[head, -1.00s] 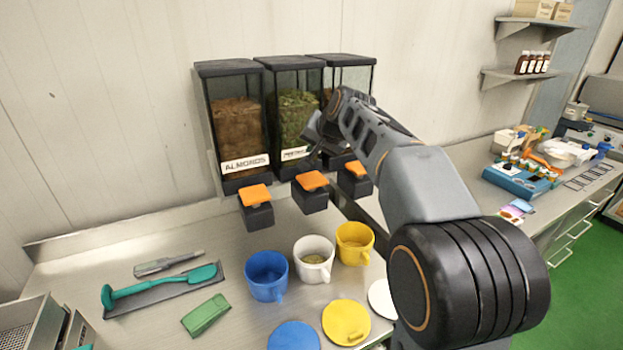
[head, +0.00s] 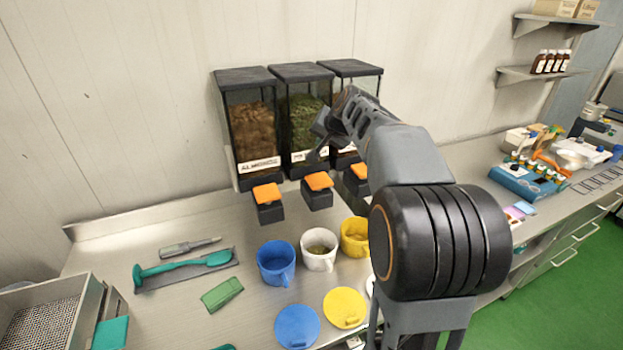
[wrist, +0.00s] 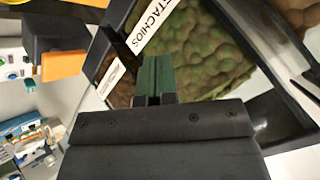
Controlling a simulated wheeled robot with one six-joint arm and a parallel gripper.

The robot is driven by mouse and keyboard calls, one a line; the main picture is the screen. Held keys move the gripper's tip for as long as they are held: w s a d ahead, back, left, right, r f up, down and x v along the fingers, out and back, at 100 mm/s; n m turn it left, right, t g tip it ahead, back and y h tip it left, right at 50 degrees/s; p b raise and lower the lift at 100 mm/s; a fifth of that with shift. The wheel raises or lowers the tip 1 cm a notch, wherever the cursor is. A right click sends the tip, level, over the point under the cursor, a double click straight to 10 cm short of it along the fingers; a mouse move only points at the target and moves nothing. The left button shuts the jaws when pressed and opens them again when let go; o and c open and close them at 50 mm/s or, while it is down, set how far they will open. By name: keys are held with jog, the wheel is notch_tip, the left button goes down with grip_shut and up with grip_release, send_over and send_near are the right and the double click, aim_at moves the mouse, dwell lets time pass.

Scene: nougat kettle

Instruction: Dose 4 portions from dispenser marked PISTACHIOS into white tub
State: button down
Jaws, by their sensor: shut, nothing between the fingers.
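The PISTACHIOS dispenser (head: 304,115) is the middle of three, with green contents behind clear walls. Its label reads "TACHIOS" in the wrist view (wrist: 158,22). Its orange paddle (head: 318,181) sits on a dark spout below the front. The white tub (head: 319,249) stands on the counter below that spout and has some contents at the bottom. My gripper is in front of the dispenser near its label; its fingertips (wrist: 151,78) are shut and empty in the wrist view. In the head view my arm partly hides the right-hand dispenser and the gripper's tips are hard to make out.
The ALMONDS dispenser (head: 252,130) is at left. A blue tub (head: 276,263) and a yellow tub (head: 355,237) flank the white one. Blue (head: 297,327) and yellow (head: 344,308) lids lie in front.

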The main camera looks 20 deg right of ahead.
aim_at(318, 177)
jog(key=shift+a+f, duration=0.1)
jog(key=shift+a, duration=0.05)
notch_tip(318, 177, down, 9)
jog(key=b, duration=0.5)
jog(key=shift+r+b, duration=0.2)
jog(key=shift+b, duration=0.2)
jog(key=shift+f, duration=0.15)
dwell(1.8)
jog(key=shift+f+b, duration=0.3)
jog(key=shift+b, duration=0.25)
jog(key=shift+f+b, duration=0.9)
jog(key=shift+f, duration=0.15)
dwell(0.7)
jog(key=shift+r, duration=0.1)
dwell(0.4)
jog(key=shift+r+p, duration=1.1)
jog(key=shift+r, duration=0.3)
jog(key=shift+r, duration=0.15)
